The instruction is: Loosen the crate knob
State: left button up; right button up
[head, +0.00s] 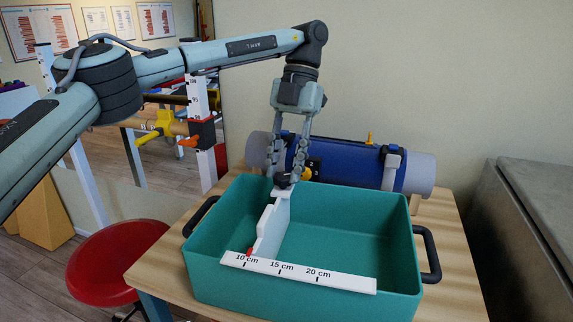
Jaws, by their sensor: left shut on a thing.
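The teal crate (390,290) stands on a wooden table with its open top up. A white ruler strip (345,280) marked 10, 15 and 20 cm runs along its near rim. A white divider (271,228) stands inside the crate towards the left, with a red pointer near the 10 cm mark. A dark knob (283,181) sits at the divider's far top end. My left gripper (286,174) points down from above with its fingers shut on the knob. The fingers partly hide it. My right gripper is not in view.
A blue roll (340,160) with grey ends lies behind the crate. The wooden table (458,265) has a narrow bare strip at right. A red stool (112,258) is at left, and a grey padded block (535,220) stands at right.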

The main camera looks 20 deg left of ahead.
pick_arm(q)
jog(key=n+h, duration=0.1)
jog(key=n, duration=0.4)
jog(key=shift+a+h, duration=0.2)
jog(key=shift+h, duration=0.2)
jog(key=shift+n, duration=0.3)
jog(key=o, duration=1.2)
jog(key=shift+c, duration=0.2)
jog(key=v, duration=0.7)
jog(key=shift+r, duration=0.25)
jog(key=shift+a, duration=0.15)
